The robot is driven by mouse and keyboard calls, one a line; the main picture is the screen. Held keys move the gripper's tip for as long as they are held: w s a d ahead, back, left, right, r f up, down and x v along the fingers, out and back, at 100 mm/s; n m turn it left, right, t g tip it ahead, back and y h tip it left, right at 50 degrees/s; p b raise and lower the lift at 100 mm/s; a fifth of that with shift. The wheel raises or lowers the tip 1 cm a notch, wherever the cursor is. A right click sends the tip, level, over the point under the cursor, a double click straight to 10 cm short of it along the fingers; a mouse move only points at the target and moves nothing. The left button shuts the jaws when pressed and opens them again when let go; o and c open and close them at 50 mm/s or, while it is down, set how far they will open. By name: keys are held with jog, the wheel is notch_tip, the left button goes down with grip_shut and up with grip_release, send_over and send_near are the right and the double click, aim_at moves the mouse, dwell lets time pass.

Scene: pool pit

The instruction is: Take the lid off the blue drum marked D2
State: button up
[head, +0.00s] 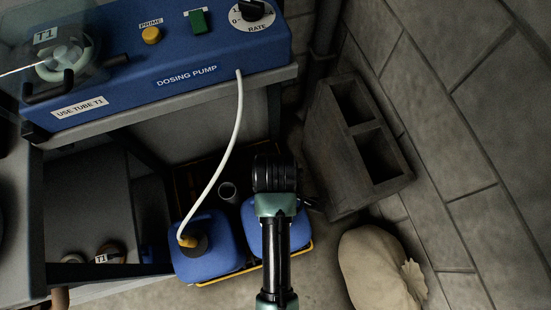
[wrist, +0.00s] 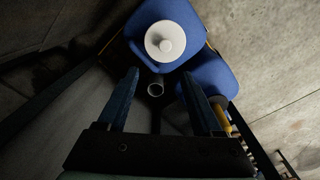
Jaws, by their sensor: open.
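Two blue drums stand side by side. In the wrist view, one drum (wrist: 205,20) has a round white lid (wrist: 152,42) with a raised knob. In the head view this drum (head: 252,238) is mostly behind my arm and its lid is hidden. The other drum (head: 207,262) has a dark cap with a yellow fitting and a white hose; it also shows in the wrist view (wrist: 212,72). No D2 mark is readable on either. My gripper (wrist: 160,75) is open and empty, its fingers apart, short of the white lid in the wrist view.
A grey pipe end (head: 228,191) stands behind the drums. The blue dosing pump (head: 165,85) sits on a shelf, its white hose (head: 226,150) hanging left of my arm. A concrete block (head: 335,150) and a sack (head: 372,268) lie to the right. A yellow-edged tray (head: 301,250) surrounds the drums.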

jog(key=f, duration=0.2)
jog(key=f+b, duration=0.1)
jog(key=f, duration=0.2)
jog(key=s+f+b, duration=0.1)
jog(key=f, duration=0.1)
jog(key=shift+f, duration=0.25)
jog(key=shift+w+d+f+b, duration=0.1)
jog(key=shift+f+b, duration=1.2)
jog(key=shift+f, duration=1.7)
jog(key=shift+c, duration=0.2)
grip_shut()
